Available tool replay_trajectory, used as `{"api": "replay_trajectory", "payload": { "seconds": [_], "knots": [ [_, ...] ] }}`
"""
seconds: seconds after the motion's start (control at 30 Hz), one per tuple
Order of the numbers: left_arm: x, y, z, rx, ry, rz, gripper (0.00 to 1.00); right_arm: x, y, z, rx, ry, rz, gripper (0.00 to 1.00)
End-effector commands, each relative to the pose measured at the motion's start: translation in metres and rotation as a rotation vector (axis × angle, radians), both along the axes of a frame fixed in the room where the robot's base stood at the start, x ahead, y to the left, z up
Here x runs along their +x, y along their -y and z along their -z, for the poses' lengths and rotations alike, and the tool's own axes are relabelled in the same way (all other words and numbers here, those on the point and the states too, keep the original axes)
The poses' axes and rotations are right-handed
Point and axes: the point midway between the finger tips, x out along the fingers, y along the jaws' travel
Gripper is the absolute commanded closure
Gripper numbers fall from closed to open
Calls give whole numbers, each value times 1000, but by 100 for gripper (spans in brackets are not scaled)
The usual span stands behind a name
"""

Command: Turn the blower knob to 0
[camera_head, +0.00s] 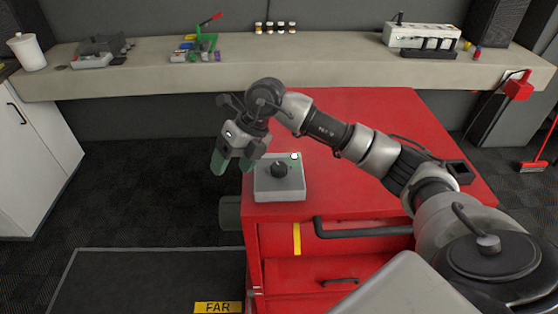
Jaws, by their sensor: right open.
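The blower knob (279,170) is a round black dial on top of a small grey control box (280,188). The box sits at the left corner of a red tool cabinet (370,196). The number that the knob points at is too small to read. My left gripper is not in view.
A long beige shelf (330,52) along the back wall carries several small items. A white cabinet (35,145) stands at the left. A dark mat marked FAR (150,280) lies on the floor at the front left. The cabinet top right of the box looks clear under my arm.

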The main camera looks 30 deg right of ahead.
Motion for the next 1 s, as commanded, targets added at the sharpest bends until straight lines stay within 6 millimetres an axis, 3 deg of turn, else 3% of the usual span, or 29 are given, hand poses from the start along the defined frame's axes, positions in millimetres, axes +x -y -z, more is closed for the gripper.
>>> {"api": "replay_trajectory", "payload": {
  "seconds": [0.03, 0.1, 0.2, 0.3, 0.47, 0.8, 1.0],
  "knots": [
    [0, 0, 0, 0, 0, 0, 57, 6, 29, -7, -123, -18, 40, 30],
    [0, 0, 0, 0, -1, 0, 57, 8, 63, -15, -270, -57, 96, 30],
    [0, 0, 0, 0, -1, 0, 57, 7, 98, -26, -413, -101, 165, 30],
    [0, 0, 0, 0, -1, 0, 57, 5, 116, -33, -486, -129, 206, 30],
    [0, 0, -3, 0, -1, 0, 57, 3, 122, -23, -513, -145, 221, 30],
    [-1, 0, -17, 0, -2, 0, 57, 3, 121, 39, -508, -145, 216, 30],
    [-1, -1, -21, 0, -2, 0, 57, 3, 121, 65, -507, -142, 216, 30]
  ]
}}
